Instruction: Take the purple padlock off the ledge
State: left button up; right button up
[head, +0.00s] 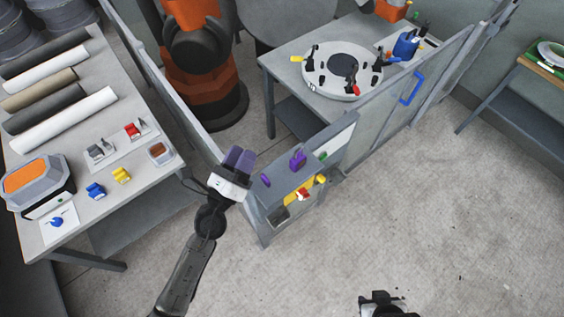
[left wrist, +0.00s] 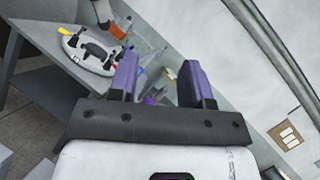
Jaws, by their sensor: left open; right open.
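The purple padlock (head: 297,159) stands on the grey ledge (head: 283,184) of the low partition in the head view. My left gripper (head: 239,158) has purple fingers and is left of the padlock, apart from it and empty. In the left wrist view its two fingers (left wrist: 160,82) are spread. A small purple shape (left wrist: 153,98) shows between them beyond the palm, partly hidden; I cannot tell for sure that it is the padlock. My right gripper (head: 382,302) is at the bottom edge, far from the ledge, partly cut off.
Yellow and red items (head: 303,190) hang on the partition's front. A table with a round white mould (head: 342,71) stands behind; a worktable with rolls (head: 65,120) is at left. The floor at right is clear.

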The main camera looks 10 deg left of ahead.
aim_at(304, 146)
pick_arm(q)
jog(key=d+f+m+g+h, duration=0.1)
jog(key=f+m+g, duration=0.1)
jog(key=m, duration=0.1)
jog(key=s+d+f+m+g+h, duration=0.1)
jog(key=d+f+m+g, duration=0.1)
jog(key=m, duration=0.2)
jog(key=s+d+f+m+g+h, duration=0.1)
jog(key=d+f+m+g+h, duration=0.1)
jog(key=m+g, duration=0.1)
jog(key=shift+d+m, duration=0.15)
jog(key=shift+m, duration=0.15)
jog(key=shift+w+d+r, duration=0.1)
jog(key=shift+w+d, duration=0.05)
jog(key=shift+w, duration=0.05)
jog(key=p+x, duration=0.1)
jog(key=x, duration=0.6)
jog(key=shift+w+d+r, duration=0.1)
jog(key=shift+d, duration=0.1)
jog(key=shift+p+x, duration=0.4)
jog(key=shift+x, duration=1.75)
jog(key=shift+w+d, duration=0.5)
jog(key=shift+d, duration=0.05)
jog(key=shift+c, duration=0.3)
grip_shut()
